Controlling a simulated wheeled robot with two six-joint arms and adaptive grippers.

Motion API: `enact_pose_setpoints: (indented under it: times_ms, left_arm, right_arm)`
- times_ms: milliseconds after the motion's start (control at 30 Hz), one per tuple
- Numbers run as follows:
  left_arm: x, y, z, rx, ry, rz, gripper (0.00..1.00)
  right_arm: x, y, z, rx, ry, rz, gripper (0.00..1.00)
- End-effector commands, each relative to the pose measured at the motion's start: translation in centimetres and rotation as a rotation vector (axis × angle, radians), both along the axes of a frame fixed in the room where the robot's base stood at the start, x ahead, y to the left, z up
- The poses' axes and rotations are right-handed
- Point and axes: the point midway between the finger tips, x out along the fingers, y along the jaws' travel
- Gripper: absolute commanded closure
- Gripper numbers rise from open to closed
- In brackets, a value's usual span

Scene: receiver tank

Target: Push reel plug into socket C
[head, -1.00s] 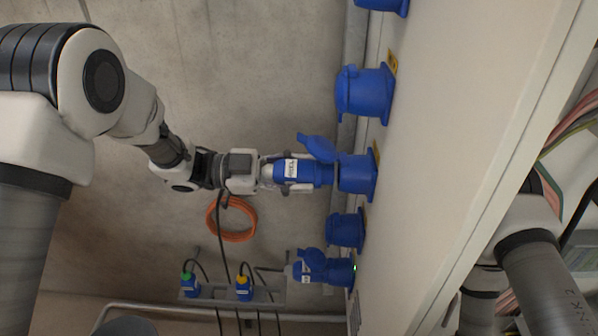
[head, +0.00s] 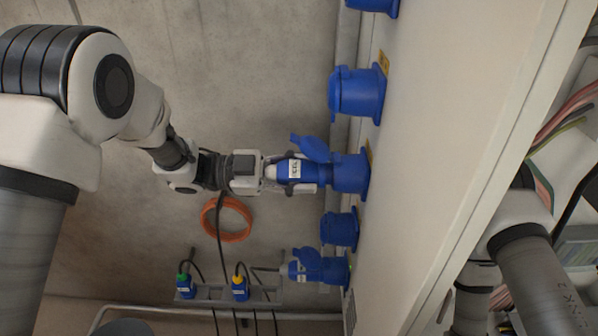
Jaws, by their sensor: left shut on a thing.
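The reel plug (head: 293,170) is blue with a white label and a cable hanging from its rear. My left gripper (head: 304,172) is shut on it. The plug lies level, its front at the mouth of a blue socket (head: 350,172) on the cabinet side, with the socket's lid (head: 312,149) swung open above it. No gap shows between plug and socket; the depth inside is hidden. I cannot read a letter on this socket. My right gripper is out of view.
More blue sockets sit on the pale cabinet (head: 455,130): a closed one above (head: 357,92), a closed one below (head: 340,230), and a lower one with another plug (head: 304,270) in it. An orange cable coil (head: 226,219) hangs on the wall. A rack (head: 262,296) holds two plugs.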

Motion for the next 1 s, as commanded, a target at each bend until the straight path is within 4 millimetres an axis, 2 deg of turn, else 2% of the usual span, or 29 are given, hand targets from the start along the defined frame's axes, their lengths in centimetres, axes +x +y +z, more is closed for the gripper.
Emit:
enact_pose_setpoints:
  times_ms: [800,833,900,1000]
  left_arm:
    - [0.0,-1.6,0.1,-0.001,-0.001,-0.001,0.99]
    - [0.0,-1.6,0.1,-0.001,-0.001,0.000,0.50]
    - [0.0,-1.6,0.0,-0.001,-0.001,-0.001,0.28]
    - [0.0,-1.6,0.0,0.000,-0.001,0.000,0.28]
  right_arm:
    - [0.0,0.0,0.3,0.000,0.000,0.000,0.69]
    - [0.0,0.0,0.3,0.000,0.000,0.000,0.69]
    - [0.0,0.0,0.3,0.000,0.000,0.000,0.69]
    - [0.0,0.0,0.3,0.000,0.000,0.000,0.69]
